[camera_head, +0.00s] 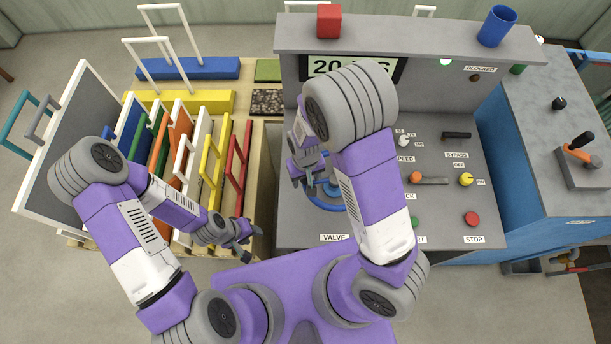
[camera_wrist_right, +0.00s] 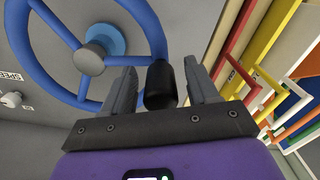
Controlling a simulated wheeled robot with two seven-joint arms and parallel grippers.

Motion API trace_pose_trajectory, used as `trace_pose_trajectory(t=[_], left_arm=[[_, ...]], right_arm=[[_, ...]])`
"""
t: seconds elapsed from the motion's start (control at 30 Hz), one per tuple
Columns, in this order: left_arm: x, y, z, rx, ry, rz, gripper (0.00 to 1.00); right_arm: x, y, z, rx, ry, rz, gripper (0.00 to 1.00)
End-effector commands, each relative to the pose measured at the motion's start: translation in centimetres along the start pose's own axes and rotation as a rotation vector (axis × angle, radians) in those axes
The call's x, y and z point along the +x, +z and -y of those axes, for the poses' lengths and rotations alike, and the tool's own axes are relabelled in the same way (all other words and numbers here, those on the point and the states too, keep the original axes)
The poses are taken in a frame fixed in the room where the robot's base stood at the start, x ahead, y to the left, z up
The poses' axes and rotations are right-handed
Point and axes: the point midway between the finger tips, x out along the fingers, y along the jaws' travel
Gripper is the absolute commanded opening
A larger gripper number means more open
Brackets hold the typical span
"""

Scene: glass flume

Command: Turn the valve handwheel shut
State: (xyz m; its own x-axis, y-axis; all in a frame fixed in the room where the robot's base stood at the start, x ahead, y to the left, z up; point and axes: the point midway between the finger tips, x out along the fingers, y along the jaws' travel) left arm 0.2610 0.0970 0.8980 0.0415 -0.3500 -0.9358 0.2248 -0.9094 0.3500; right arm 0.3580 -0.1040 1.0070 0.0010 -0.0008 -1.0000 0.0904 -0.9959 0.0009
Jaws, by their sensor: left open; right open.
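The blue valve handwheel (camera_head: 328,206) is on the grey console above the VALVE label, partly hidden by my right arm. In the right wrist view the handwheel (camera_wrist_right: 122,61) shows spokes, a grey hub and a black knob (camera_wrist_right: 160,85) at its rim. My right gripper (camera_head: 307,178) is at the wheel's left part. Its fingers (camera_wrist_right: 158,72) are open, one on each side of the knob, with a gap visible on the right; contact on the left cannot be told. My left gripper (camera_head: 248,240) is open and empty, left of the console's front edge.
The console (camera_head: 440,215) carries a red STOP button (camera_head: 472,218), a yellow knob (camera_head: 466,179) and an orange-tipped lever (camera_head: 430,181). A red block (camera_head: 328,21) and blue cup (camera_head: 497,26) stand on its top shelf. Racked coloured panels (camera_head: 211,165) stand close to my left arm.

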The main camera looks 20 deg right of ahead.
Motion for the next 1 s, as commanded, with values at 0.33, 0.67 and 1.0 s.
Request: trace_pose_trajectory(t=[0.33,0.67,1.0], left_arm=[[-0.01,0.01,-0.01,0.0,0.0,0.0,0.43],[-0.01,0.01,-0.01,0.0,0.0,0.0,0.43],[0.06,0.01,0.01,0.0,0.0,0.0,0.43]], right_arm=[[0.13,-0.02,-0.01,0.0,0.0,-0.001,0.47],[0.1,-0.01,-0.03,0.0,0.0,0.0,0.0],[0.11,-0.07,-0.57,-0.003,0.0,0.0,0.0]])
